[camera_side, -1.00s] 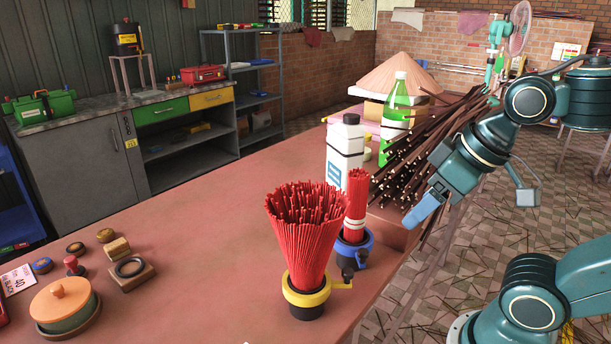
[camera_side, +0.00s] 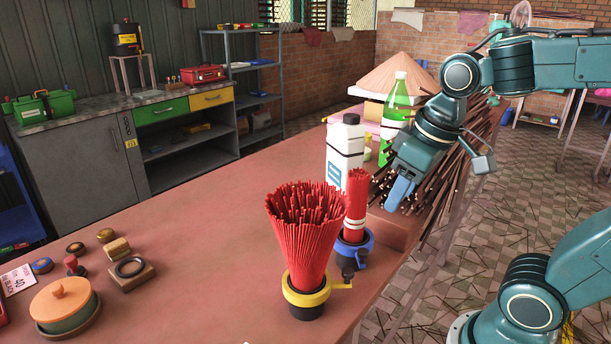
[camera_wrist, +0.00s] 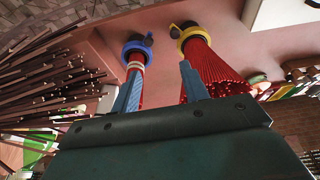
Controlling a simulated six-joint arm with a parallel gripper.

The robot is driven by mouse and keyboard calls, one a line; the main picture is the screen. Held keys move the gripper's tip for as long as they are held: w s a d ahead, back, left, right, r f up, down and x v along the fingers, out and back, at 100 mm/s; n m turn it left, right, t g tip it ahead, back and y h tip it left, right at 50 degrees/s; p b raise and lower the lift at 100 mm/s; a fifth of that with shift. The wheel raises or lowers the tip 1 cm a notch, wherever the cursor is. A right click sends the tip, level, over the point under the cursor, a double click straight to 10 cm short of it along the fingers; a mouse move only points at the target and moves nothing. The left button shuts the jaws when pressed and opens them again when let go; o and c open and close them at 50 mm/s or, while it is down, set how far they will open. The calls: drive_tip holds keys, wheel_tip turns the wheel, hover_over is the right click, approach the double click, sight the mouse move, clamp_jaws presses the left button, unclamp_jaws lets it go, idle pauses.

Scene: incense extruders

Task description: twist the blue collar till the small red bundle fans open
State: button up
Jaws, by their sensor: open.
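The small red bundle (camera_side: 356,205) stands upright and narrow, with pale bands around it, in the blue collar (camera_side: 354,246) on the table. In the wrist view the blue collar (camera_wrist: 137,46) is upper centre and the bundle (camera_wrist: 137,66) runs down from it, partly hidden by a finger. A larger red bundle (camera_side: 304,228), fanned wide, stands in a yellow collar (camera_side: 306,293) in front and to the left. My gripper (camera_side: 399,194) is right of the small bundle, apart from it. In the wrist view its two fingers (camera_wrist: 158,85) are spread, with nothing held between them.
A white bottle (camera_side: 345,152) and a green bottle (camera_side: 396,112) stand behind the small bundle. A pile of dark sticks (camera_side: 431,180) lies behind my gripper. A lidded pot (camera_side: 65,306) and small stamps are at the front left. The table's middle left (camera_side: 190,235) is clear.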

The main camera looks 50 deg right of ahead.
sight(363, 250)
drive_tip(key=w+d+f+g, duration=0.3)
drive_tip(key=w+f, duration=0.1)
drive_tip(key=w, duration=0.3)
drive_tip(key=shift+w+d, duration=0.35)
drive_tip(key=shift+f, duration=0.1)
drive_tip(key=shift+f, duration=6.75)
drive_tip(key=shift+c, duration=0.3)
clamp_jaws()
